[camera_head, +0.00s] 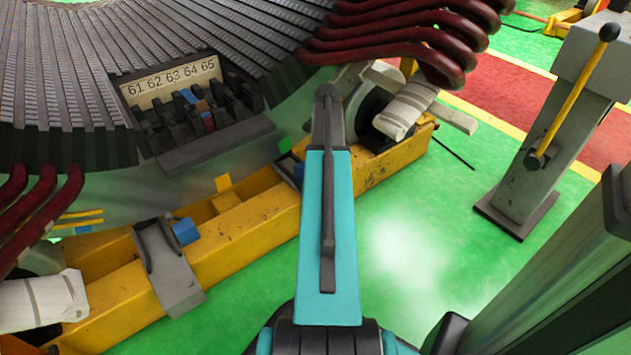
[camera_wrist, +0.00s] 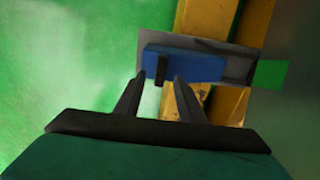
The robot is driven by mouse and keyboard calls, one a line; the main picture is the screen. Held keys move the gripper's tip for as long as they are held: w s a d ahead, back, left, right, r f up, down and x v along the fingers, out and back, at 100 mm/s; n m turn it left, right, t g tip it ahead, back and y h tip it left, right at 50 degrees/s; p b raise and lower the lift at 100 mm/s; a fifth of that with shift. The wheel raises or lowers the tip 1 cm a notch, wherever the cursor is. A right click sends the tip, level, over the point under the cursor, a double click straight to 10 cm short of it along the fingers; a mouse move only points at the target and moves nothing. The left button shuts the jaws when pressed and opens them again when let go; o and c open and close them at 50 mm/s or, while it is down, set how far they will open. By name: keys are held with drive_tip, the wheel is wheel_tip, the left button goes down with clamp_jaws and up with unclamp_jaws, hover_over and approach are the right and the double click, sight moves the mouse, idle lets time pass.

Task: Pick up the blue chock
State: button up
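A blue chock (camera_wrist: 190,66) lies across a dark grey plate (camera_wrist: 232,72) in the wrist view, above a yellow beam. My gripper (camera_wrist: 159,78) is open in the wrist view. Its two dark fingers are apart and their tips point at the left half of the chock's near side. A small black upright piece shows between the fingertips, in front of the chock. I cannot tell whether the fingers touch the chock. The fingers are not visible in the head view.
Another blue block (camera_head: 185,231) sits by a grey bracket (camera_head: 172,270) on the yellow beam (camera_head: 245,236). The large slotted stator stands behind it, with dark red coils (camera_head: 405,35) above. A grey post with a yellow lever (camera_head: 572,95) stands at right. Green floor is open between.

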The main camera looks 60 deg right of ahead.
drive_tip(key=shift+f+b, duration=1.6)
drive_tip(key=shift+f, duration=1.05)
drive_tip(key=shift+w+a, duration=0.1)
drive_tip(key=shift+r, duration=0.1)
clamp_jaws()
